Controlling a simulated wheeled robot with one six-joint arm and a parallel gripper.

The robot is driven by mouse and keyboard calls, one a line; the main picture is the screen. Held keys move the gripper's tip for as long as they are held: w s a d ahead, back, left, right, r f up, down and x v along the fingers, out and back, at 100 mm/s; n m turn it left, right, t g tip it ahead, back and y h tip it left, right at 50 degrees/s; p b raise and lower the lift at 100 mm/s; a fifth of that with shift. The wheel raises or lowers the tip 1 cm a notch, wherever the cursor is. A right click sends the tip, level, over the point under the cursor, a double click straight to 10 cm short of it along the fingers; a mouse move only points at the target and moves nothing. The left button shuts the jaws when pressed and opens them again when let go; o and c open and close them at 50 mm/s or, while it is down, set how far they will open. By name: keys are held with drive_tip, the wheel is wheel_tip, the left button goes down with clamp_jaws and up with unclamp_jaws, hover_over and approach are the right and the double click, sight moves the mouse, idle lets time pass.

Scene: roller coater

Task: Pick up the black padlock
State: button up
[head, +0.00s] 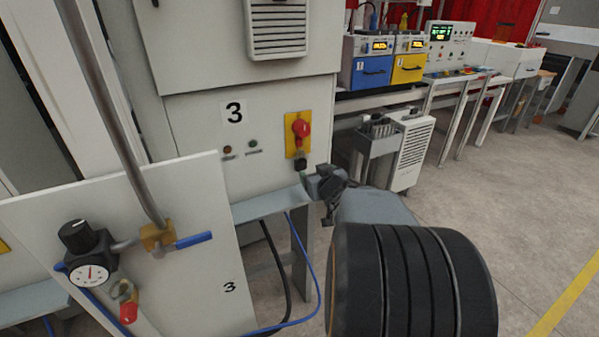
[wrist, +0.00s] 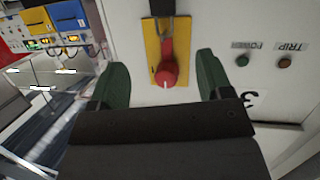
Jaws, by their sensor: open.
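The black padlock (head: 300,164) hangs at the lower end of the red switch handle (head: 301,129) on a yellow plate (head: 290,148), on the grey cabinet front. In the wrist view the padlock (wrist: 162,7) is a dark shape at the top edge, partly cut off. My gripper (head: 318,184) is just right of and below the padlock in the head view. In the wrist view its two green fingers (wrist: 160,62) are spread, with the yellow plate and red handle seen between them. Nothing is held. Contact with the padlock cannot be told.
A panel in front at left carries a gauge (head: 89,272), a blue-handled valve (head: 193,240) and a red item (head: 128,308). A blue hose (head: 316,270) hangs below the cabinet (head: 190,130). Floor at right is free.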

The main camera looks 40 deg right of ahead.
sight(302, 162)
drive_tip(key=w+d+f, duration=0.1)
drive_tip(key=w, duration=0.3)
drive_tip(key=w+d+f+t+y, duration=0.1)
drive_tip(key=w, duration=0.3)
drive_tip(key=w+d+f+y, duration=0.1)
drive_tip(key=w+f, duration=0.1)
drive_tip(key=w, duration=0.2)
drive_tip(key=shift+w+d+n+t, duration=0.3)
drive_tip(key=shift+d+n+t, duration=0.05)
drive_tip(key=shift+n+t, duration=0.05)
drive_tip(key=shift+c, duration=0.3)
drive_tip(key=c, duration=1)
drive_tip(key=shift+r, duration=0.1)
